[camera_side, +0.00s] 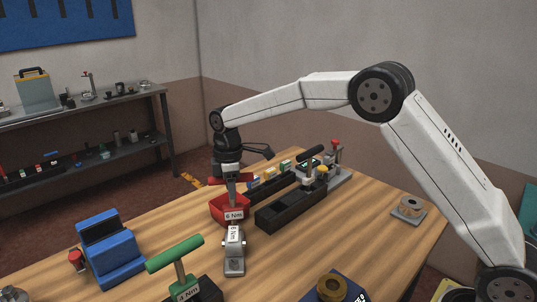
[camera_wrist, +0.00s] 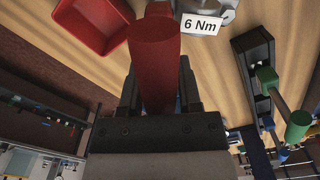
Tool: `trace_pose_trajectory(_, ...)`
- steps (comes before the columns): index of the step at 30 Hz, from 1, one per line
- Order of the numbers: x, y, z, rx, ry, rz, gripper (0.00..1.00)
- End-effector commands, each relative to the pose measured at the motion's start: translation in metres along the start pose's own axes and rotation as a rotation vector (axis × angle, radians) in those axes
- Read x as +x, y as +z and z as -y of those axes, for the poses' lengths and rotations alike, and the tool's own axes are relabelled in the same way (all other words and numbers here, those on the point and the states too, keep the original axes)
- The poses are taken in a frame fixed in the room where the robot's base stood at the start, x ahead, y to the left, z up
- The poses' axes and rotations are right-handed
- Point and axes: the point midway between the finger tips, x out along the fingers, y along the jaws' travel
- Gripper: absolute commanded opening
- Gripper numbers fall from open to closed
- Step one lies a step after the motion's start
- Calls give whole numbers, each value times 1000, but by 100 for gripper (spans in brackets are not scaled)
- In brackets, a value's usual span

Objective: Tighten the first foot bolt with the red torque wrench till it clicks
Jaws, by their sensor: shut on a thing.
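My gripper (camera_side: 229,168) is shut on the red handle of the torque wrench (camera_side: 231,181), with the shaft pointing down. In the wrist view the red handle (camera_wrist: 155,60) lies between the jaws and hides the wrench's lower end. A white 6 Nm tag sits low on the shaft in the side view. Just below it is a grey metal foot (camera_side: 234,264) with its own 6 Nm label; the foot also shows at the top of the wrist view (camera_wrist: 222,10). Whether the wrench tip touches a bolt there, I cannot tell.
A red tray (camera_side: 217,208) is just behind the wrench. A black rack (camera_side: 283,213) stands to the right. A green-handled 4 Nm wrench (camera_side: 174,254) stands in front, with a blue block (camera_side: 111,255) at left. Bare table lies right of the foot.

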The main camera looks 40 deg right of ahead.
Motion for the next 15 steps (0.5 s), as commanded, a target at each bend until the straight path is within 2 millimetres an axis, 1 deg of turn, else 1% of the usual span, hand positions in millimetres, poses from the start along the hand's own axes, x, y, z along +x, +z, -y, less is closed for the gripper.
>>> trace_pose_trajectory(7, -1, 0, 0, 48, 2, -1, 0)
trace_pose_trajectory(15, -1, 0, -1, 226, 2, -1, 0)
